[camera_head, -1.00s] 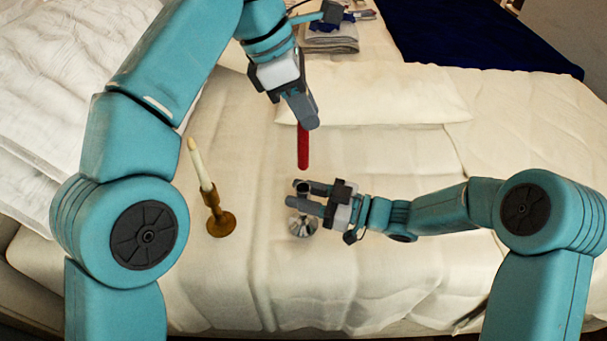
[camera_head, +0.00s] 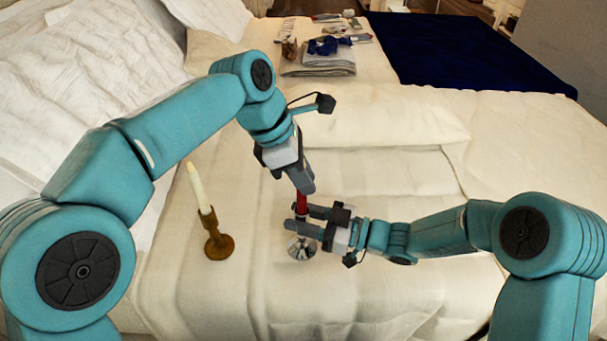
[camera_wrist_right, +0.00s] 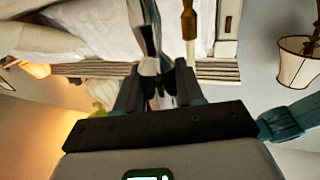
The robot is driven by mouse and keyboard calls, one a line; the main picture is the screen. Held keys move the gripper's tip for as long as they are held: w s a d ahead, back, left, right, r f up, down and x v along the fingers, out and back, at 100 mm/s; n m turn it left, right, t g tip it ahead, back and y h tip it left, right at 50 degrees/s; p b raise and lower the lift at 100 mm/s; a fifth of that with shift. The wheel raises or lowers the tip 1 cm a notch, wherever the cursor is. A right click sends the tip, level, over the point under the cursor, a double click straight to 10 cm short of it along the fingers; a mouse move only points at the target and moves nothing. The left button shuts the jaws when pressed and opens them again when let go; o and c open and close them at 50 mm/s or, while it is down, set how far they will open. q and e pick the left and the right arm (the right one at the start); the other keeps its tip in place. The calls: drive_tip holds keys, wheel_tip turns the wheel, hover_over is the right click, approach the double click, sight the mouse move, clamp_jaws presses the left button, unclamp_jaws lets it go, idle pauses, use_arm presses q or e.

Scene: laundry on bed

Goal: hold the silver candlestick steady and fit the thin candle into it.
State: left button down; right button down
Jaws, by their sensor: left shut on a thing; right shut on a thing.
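The thin red candle (camera_head: 301,205) is upright in my left gripper (camera_head: 305,188), which is shut on its upper part. Its lower end is at the top of the silver candlestick (camera_head: 301,250); I cannot tell whether it is inside the socket. My right gripper (camera_head: 304,220) is shut on the candlestick's upper part from the right, and its fingers hide the socket. The candlestick's base stands on the bed. In the right wrist view, the shiny candlestick (camera_wrist_right: 150,55) runs between the fingers of my right gripper (camera_wrist_right: 160,85); the red candle cannot be made out there.
A brown candlestick (camera_head: 217,243) with a white candle (camera_head: 197,185) stands to the left. Folded cloths (camera_head: 320,63) lie at the back, beside a dark blue blanket (camera_head: 480,55). The cream bedcover (camera_head: 400,295) is clear in front.

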use_arm(q)
drive_tip(key=shift+f, duration=0.15)
use_arm(e)
drive_tip(key=shift+s+f, duration=0.1)
drive_tip(key=shift+f, duration=0.25)
use_arm(q)
drive_tip(key=c, duration=1.1)
unclamp_jaws()
drive_tip(key=shift+f, duration=0.1)
drive_tip(key=shift+o, duration=0.2)
